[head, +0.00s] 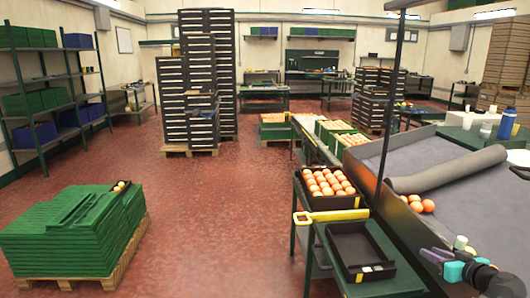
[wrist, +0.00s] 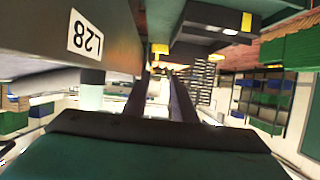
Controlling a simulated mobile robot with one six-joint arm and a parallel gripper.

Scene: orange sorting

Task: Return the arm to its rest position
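My gripper (head: 443,263) is at the lower right of the head view, above the grey sorting table (head: 478,222) near its front edge.
A black crate of oranges (head: 301,190) and an empty black crate (head: 341,234) stand left of the table. A few loose oranges (head: 428,206) lie by the rolled grey mat (head: 445,172). A thin dark post (head: 388,120) rises nearby.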

